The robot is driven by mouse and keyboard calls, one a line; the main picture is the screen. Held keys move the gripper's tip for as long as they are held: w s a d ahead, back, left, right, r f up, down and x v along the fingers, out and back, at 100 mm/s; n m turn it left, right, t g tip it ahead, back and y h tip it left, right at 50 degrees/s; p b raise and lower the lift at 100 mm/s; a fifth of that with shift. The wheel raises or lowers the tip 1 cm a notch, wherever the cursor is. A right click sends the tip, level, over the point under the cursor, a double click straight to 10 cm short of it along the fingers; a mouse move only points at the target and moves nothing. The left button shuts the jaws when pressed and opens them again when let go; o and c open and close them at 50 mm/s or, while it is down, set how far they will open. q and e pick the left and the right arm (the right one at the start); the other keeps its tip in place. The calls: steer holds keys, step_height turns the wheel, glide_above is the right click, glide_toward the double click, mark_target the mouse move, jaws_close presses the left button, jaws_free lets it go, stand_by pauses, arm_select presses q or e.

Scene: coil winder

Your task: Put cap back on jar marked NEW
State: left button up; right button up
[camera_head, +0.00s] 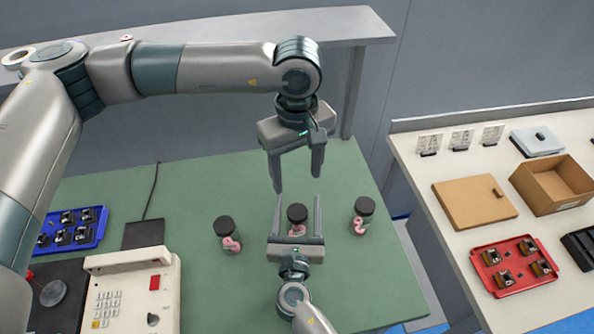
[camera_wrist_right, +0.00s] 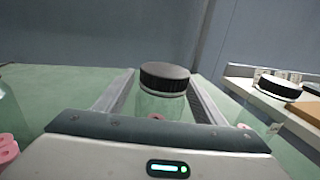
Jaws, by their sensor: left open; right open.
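Three clear jars with black caps and pink rings inside stand on the green table: a left jar (camera_head: 230,244), a middle jar (camera_head: 297,229) and a right jar (camera_head: 360,226). Each black cap sits on top of its jar; no NEW marking is readable. My right gripper (camera_head: 298,198) is open, with its fingers on either side of the middle jar. In the right wrist view the middle jar's cap (camera_wrist_right: 165,76) is level above a pale rim; I cannot tell how tight it is. My left gripper (camera_head: 297,184) is open and empty, pointing down above and behind the middle jar.
A winding machine with a keypad (camera_head: 118,290) and a blue tray of parts (camera_head: 75,243) stand at the left. A side table at the right holds a red tray (camera_head: 508,287), an open cardboard box (camera_head: 562,208) and a flat brown box (camera_head: 470,210). A grey shelf (camera_head: 345,22) runs behind.

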steer(key=s, duration=1.7)
steer(key=shift+s+a+b, duration=0.2)
steer(key=shift+a+b, duration=0.1)
steer(key=shift+a, duration=0.1)
steer(key=shift+r, duration=0.15)
